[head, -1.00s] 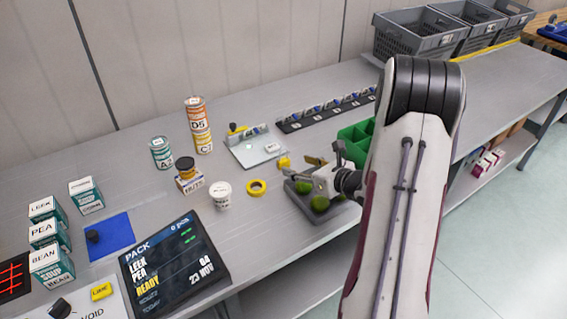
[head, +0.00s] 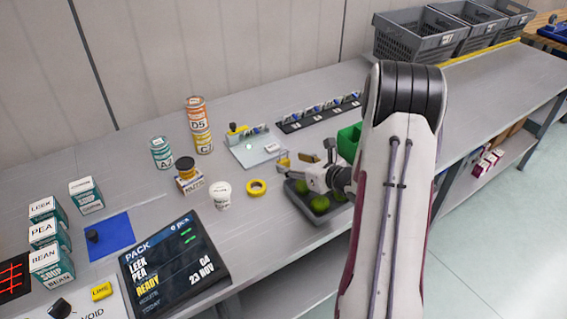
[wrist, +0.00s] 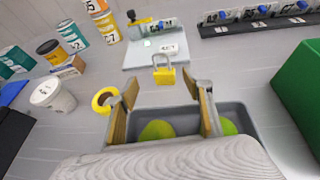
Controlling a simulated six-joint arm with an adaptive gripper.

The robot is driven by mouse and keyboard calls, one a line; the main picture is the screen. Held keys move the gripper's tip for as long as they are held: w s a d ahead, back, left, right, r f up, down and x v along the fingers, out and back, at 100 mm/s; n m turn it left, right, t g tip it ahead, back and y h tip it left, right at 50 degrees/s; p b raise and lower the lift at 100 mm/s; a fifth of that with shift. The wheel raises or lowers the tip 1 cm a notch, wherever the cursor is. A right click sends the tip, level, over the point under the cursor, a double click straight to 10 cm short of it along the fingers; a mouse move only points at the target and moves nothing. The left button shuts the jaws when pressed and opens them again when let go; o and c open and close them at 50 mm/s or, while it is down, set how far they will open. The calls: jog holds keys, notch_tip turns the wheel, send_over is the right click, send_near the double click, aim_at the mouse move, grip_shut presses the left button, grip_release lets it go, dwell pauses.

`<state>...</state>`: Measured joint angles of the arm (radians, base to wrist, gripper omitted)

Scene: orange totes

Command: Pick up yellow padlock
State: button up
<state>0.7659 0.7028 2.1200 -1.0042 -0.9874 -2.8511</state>
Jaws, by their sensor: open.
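The yellow padlock (wrist: 164,75) stands on the grey bench in the wrist view, with its grey shackle up. It is just beyond my open fingertips, centred between them and apart from both. My gripper (wrist: 163,92) is open and empty, with tan pads on its two fingers. In the head view my gripper (head: 303,158) reaches left over the grey tray, and the padlock (head: 283,162) shows partly beside the fingers, partly hidden by them.
A grey tray (wrist: 257,130) with green fruit lies below my gripper. A yellow tape ring (head: 257,187) lies to the left. A light board (head: 250,155) with a small device is behind the padlock. A green bin (wrist: 300,90) stands at right.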

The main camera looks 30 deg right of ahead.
aim_at(283, 158)
jog(key=shift+d+x, duration=0.15)
jog(key=shift+x, duration=0.95)
jog(key=shift+d+x, duration=0.15)
jog(key=shift+x, duration=1)
jog(key=c, duration=1.3)
